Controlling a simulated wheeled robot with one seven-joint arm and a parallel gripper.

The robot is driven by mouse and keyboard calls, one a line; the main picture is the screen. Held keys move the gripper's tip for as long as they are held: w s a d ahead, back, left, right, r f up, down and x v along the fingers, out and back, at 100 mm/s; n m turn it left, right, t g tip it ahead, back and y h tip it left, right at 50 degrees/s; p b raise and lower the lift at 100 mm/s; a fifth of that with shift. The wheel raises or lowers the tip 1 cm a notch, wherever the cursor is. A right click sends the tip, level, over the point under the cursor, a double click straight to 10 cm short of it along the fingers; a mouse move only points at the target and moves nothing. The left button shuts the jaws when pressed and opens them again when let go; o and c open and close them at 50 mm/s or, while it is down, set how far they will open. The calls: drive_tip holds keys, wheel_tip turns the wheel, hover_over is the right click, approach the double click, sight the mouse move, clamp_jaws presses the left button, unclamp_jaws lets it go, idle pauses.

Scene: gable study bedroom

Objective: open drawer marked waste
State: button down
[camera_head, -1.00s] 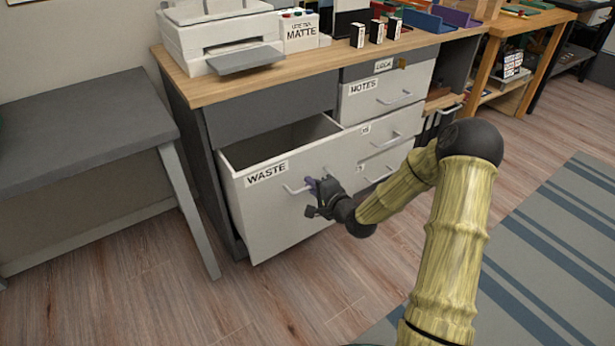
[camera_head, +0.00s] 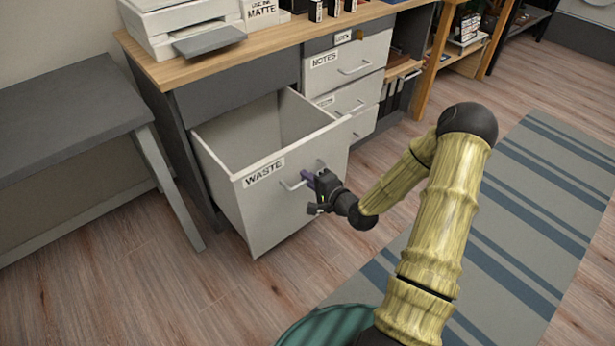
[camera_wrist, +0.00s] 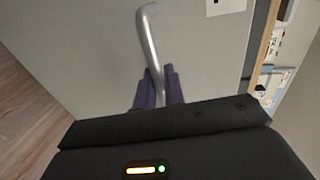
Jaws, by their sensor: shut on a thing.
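The drawer marked WASTE (camera_head: 262,205) is a deep, light grey drawer under the wooden desk top. It stands far out of the cabinet, and its inside, which looks empty, shows from above. Its silver bar handle (camera_wrist: 148,38) is on the front, right of the label; it also shows in the head view (camera_head: 292,186). My gripper (camera_head: 309,180) is at the drawer front, shut on the handle. In the wrist view its purple fingers (camera_wrist: 158,88) close around the bar's lower part, and the handle's near end is hidden.
A grey side table (camera_head: 70,110) stands left of the drawer. A printer (camera_head: 185,22) is on the desk. A striped rug (camera_head: 500,220) lies right; wooden floor (camera_head: 180,290) in front is clear.

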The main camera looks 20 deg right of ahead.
drive_tip(key=c, duration=1.6)
unclamp_jaws()
drive_tip(key=shift+f, duration=0.1)
drive_tip(key=shift+w+d, duration=0.1)
drive_tip(key=shift+w, duration=0.1)
drive_tip(key=shift+s+r, duration=0.2)
drive_tip(key=shift+s, duration=0.25)
drive_tip(key=p+v, duration=0.5)
drive_tip(key=v, duration=1.1)
drive_tip(key=shift+s+d, duration=0.2)
drive_tip(key=shift+s, duration=0.1)
drive_tip(key=shift+f, duration=0.1)
